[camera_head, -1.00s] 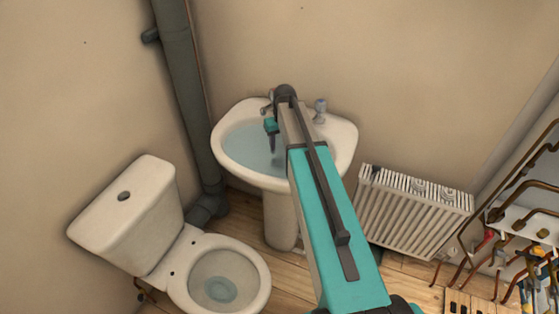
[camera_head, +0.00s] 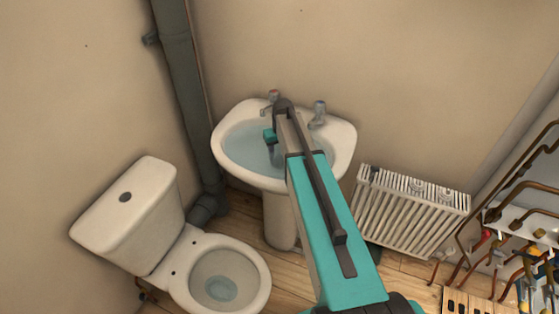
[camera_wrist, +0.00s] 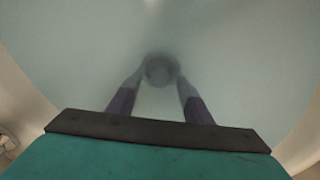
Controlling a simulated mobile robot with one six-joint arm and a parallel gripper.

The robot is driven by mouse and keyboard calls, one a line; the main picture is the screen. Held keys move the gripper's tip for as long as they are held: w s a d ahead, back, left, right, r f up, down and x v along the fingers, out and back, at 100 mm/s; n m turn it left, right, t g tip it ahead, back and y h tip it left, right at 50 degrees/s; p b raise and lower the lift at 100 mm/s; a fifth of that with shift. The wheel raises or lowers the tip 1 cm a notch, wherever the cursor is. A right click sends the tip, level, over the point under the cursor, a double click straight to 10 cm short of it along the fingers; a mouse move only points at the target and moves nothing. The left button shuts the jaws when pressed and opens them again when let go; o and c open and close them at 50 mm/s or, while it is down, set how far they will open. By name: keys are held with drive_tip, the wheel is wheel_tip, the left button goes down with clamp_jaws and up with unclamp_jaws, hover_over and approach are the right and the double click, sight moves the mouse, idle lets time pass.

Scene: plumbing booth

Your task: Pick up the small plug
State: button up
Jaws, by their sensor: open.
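A round, dark grey, blurred shape (camera_wrist: 161,70) lies at the bottom of the water-filled basin in the wrist view. It looks like the small plug in the drain, but the cloudy water hides its details. My gripper (camera_wrist: 162,82) is open, its two pale fingertips pointing down into the water on the left and right of this shape. I cannot tell how far above it the tips are, or whether they touch it. In the head view the white washbasin (camera_head: 343,150) holds bluish water, and my arm hides its middle. The plug does not show there.
A toilet (camera_head: 130,215) stands to the left, with a grey pipe (camera_head: 180,90) behind. A white radiator (camera_head: 410,210) and copper pipework (camera_head: 520,220) are at the right.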

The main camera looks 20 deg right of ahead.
sight(279, 157)
drive_tip(key=shift+f, duration=0.3)
idle(0.4)
clamp_jaws()
drive_tip(key=shift+r, duration=0.15)
wheel_tip(279, 157, up, 10)
drive_tip(key=b, duration=0.2)
idle(0.6)
idle(0.5)
